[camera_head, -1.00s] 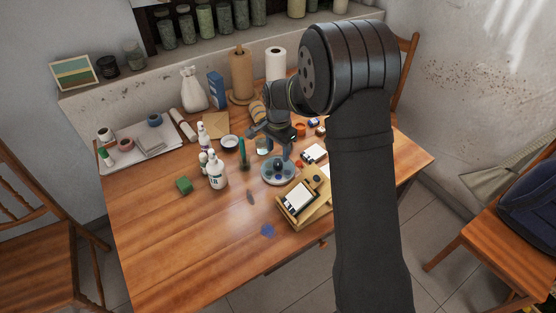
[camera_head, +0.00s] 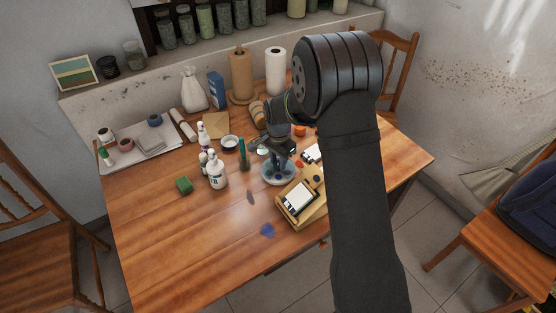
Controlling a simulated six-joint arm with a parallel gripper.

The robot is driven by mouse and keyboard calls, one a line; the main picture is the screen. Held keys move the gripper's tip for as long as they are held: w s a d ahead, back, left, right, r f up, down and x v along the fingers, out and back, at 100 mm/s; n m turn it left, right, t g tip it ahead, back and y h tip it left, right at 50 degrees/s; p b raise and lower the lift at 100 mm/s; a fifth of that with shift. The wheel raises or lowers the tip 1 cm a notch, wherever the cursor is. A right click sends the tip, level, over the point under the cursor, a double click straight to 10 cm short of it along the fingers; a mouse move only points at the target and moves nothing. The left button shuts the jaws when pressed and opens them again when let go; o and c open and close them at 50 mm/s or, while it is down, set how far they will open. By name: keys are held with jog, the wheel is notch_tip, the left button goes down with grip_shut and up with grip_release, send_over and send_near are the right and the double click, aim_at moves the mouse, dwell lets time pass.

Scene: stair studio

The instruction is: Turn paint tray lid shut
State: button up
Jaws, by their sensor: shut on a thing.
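The paint tray (camera_head: 266,180) is a round, pale blue-grey tray on the wooden table, left of the wooden easel box. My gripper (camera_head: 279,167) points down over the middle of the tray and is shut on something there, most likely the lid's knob. The fingers and my wrist hide most of the lid, so I cannot tell how far it is turned. The tray's rim shows at the left and front of the gripper.
The wooden easel box (camera_head: 301,204) with a white card stands close at the right. The table's front left (camera_head: 170,250) is clear.

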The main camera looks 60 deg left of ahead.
jog(key=shift+n, duration=0.4)
jog(key=n, duration=0.5)
jog(key=shift+n, duration=0.3)
jog(key=n, duration=0.3)
jog(key=shift+n, duration=0.4)
jog(key=n, duration=0.3)
jog(key=shift+n, duration=0.3)
jog(key=n, duration=0.5)
jog(key=shift+n, duration=2.5)
jog(key=o, duration=1)
